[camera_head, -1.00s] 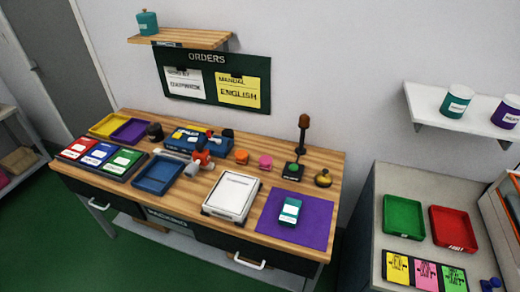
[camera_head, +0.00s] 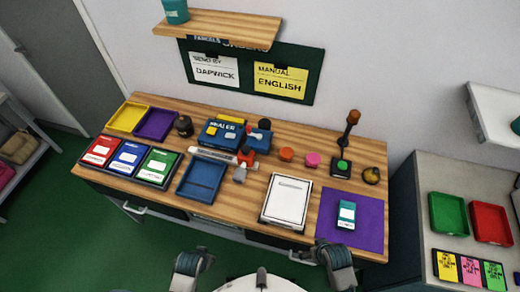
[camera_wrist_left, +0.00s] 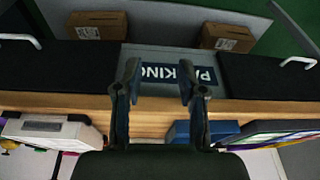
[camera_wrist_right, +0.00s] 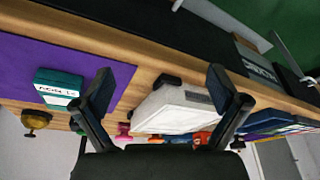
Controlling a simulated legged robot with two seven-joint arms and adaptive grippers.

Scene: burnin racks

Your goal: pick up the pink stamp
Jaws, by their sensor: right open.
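The pink stamp (camera_head: 312,159) stands on the wooden workbench, between an orange stamp (camera_head: 286,154) and a black stand with a green top (camera_head: 341,167). My right gripper (camera_wrist_right: 160,88) is open and empty near the bench, apart from the stamp. My left gripper (camera_wrist_left: 158,78) is open and empty in front of the bench's front edge. In the head view only parts of my arms show at the bottom.
A white case (camera_head: 287,198) lies in front of the stamp. A purple mat (camera_head: 370,215) with a teal box (camera_head: 346,214) is to its right. A blue tray (camera_head: 201,178), a blue toolbox-like box (camera_head: 213,136) and a red-grey tool (camera_head: 243,160) are to the left.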

